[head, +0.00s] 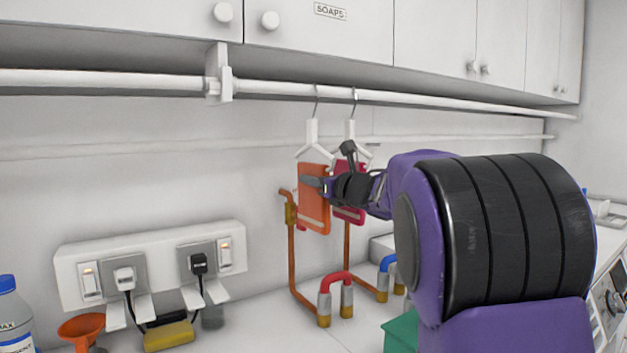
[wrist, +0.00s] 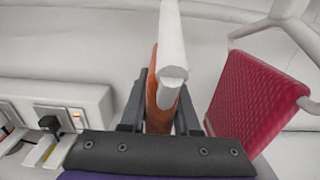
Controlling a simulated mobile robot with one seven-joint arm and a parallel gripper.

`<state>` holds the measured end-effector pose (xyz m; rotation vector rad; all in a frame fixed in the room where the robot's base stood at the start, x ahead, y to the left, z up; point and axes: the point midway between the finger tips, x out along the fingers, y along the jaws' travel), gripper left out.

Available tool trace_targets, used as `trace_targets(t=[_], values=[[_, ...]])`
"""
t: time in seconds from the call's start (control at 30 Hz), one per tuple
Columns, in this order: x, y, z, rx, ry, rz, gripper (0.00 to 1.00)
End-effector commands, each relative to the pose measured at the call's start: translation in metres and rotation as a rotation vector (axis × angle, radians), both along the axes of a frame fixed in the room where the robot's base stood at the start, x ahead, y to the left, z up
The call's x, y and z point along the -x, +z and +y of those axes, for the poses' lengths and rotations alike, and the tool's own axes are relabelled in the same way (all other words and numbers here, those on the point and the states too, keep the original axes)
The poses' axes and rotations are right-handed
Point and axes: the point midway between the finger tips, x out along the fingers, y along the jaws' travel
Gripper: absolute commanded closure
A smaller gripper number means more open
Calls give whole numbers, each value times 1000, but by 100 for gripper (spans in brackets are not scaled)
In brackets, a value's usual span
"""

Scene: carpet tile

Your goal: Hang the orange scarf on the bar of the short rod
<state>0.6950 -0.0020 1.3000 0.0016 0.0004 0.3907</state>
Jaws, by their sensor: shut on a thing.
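The orange scarf (head: 313,213) hangs folded over a white hanger (head: 313,153), whose hook is at the white rod (head: 420,99) under the cabinets, right of the bracket. My gripper (head: 318,185) is at the scarf's right side, shut on it. In the wrist view the orange scarf (wrist: 154,118) stands between the two fingers of my gripper (wrist: 158,108), with the white hanger's bar end (wrist: 173,75) above it. I cannot tell which stretch of rod is the short one.
A red scarf (wrist: 250,100) on another white hanger (head: 350,131) hangs close on the right. Wall sockets (head: 150,262) with plugs are at the left.

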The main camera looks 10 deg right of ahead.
Motion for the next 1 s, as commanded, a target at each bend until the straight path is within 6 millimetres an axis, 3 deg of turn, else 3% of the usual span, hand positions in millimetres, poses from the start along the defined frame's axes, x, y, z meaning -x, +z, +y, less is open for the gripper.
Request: trace_targets(t=[0.37, 0.67, 0.73, 1.0], values=[[0, 2, -2, -3, -3, -4, 100], [0, 30, -6, -31, -15, -30, 100], [-3, 26, 1, -18, 0, -27, 100], [18, 25, -7, -11, 2, -29, 100]])
